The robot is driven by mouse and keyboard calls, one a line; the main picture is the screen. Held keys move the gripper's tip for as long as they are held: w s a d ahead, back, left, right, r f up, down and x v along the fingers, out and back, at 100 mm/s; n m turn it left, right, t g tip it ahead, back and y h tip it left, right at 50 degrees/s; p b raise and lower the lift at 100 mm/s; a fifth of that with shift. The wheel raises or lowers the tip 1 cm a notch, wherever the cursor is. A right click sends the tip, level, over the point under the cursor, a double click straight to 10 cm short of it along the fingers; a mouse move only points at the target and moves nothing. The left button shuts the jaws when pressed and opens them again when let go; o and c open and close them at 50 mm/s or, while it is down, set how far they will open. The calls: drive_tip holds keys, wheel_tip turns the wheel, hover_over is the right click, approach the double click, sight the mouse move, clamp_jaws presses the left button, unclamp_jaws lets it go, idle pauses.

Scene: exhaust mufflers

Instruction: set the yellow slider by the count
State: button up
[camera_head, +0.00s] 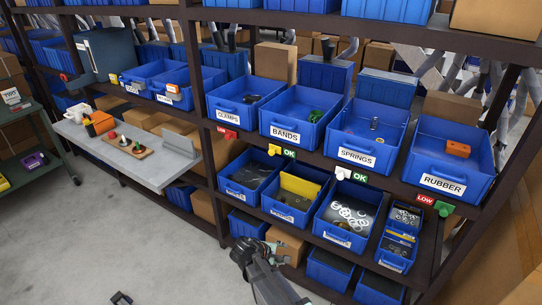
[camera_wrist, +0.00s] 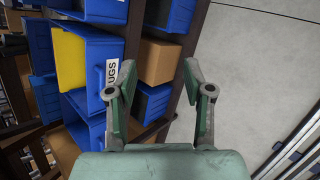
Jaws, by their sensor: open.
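The yellow slider (camera_head: 274,150) sits on the shelf edge below the left part of the BANDS bin (camera_head: 284,132). A green OK sign (camera_head: 289,153) shows just to its right. The BANDS bin holds a small group of green bands (camera_head: 316,115); their exact number is too small to tell. My gripper (camera_head: 257,249) is low in front of the shelves, below and apart from the slider. In the wrist view my gripper (camera_wrist: 160,76) is open and empty, and the slider is not in that view.
A white slider (camera_head: 342,173) and a green slider (camera_head: 444,208) sit on the same edge to the right. Lower bins (camera_head: 291,193) line the shelf beneath. A grey side table (camera_head: 130,150) juts out at left. Open floor (camera_head: 150,255) lies at lower left.

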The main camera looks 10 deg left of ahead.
drive_tip(key=w+a+r+n+t, duration=0.35)
drive_tip(key=a+r, duration=0.35)
drive_tip(key=r, duration=0.3)
drive_tip(key=w+a+r+n+t, duration=0.35)
drive_tip(key=w+a+r, duration=0.2)
drive_tip(key=r, duration=0.35)
drive_tip(key=n+t, duration=0.3)
drive_tip(key=n, duration=0.4)
approach(271, 154)
drive_tip(key=shift+h, duration=0.4)
drive_tip(key=p+x, duration=0.2)
drive_tip(key=x, duration=0.1)
drive_tip(key=p+x, duration=0.2)
drive_tip(key=x, duration=0.1)
drive_tip(key=p+x, duration=0.2)
drive_tip(key=x, duration=0.1)
drive_tip(key=shift+w+a, duration=0.25)
drive_tip(key=shift+a, duration=0.05)
drive_tip(key=shift+w+d+f, duration=0.1)
drive_tip(key=shift+w+d, duration=0.2)
drive_tip(key=shift+w, duration=0.25)
clamp_jaws()
